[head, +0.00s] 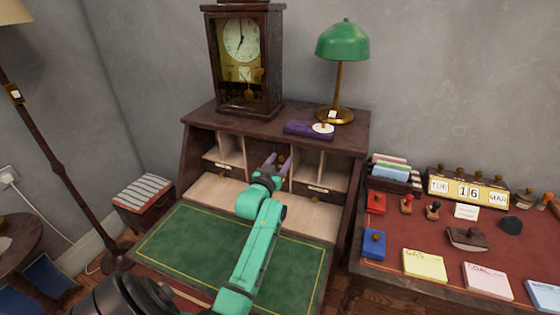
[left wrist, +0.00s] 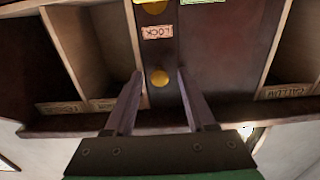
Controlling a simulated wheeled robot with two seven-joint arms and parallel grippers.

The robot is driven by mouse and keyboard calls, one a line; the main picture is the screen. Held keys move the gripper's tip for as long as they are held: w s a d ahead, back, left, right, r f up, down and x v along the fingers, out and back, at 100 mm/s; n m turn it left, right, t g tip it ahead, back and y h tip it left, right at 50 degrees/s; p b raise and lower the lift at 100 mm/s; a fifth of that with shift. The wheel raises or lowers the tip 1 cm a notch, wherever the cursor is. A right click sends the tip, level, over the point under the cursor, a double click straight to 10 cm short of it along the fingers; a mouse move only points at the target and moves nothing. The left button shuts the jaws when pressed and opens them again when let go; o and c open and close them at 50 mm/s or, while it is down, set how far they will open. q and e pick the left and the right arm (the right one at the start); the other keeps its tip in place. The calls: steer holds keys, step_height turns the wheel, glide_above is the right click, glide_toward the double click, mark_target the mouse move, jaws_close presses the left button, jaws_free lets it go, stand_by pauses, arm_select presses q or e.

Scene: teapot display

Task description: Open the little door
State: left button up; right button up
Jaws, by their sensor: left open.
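The little door (left wrist: 222,50) looks like a dark reddish-brown panel in the middle of the desk's compartments. Beside it is a darker upright strip (left wrist: 157,55) with a tag reading LOCK (left wrist: 157,32) and a round brass knob (left wrist: 160,78). The panel looks closed, but I cannot see all its edges. My left gripper (head: 276,160) is open in front of the middle compartments. In the left wrist view its fingertips (left wrist: 160,74) lie either side of the knob, with nothing held. I cannot tell whether they touch it. In the head view my gripper mostly hides the door.
Open pigeonholes (left wrist: 85,50) with labels flank the middle. The desk (head: 190,160) has a green writing surface (head: 190,245), clear apart from my arm above it. A clock (head: 243,60), a green lamp (head: 342,45) and a purple object (head: 300,129) stand on top.

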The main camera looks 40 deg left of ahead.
arm_select(q)
jaws_close()
stand_by(1.4)
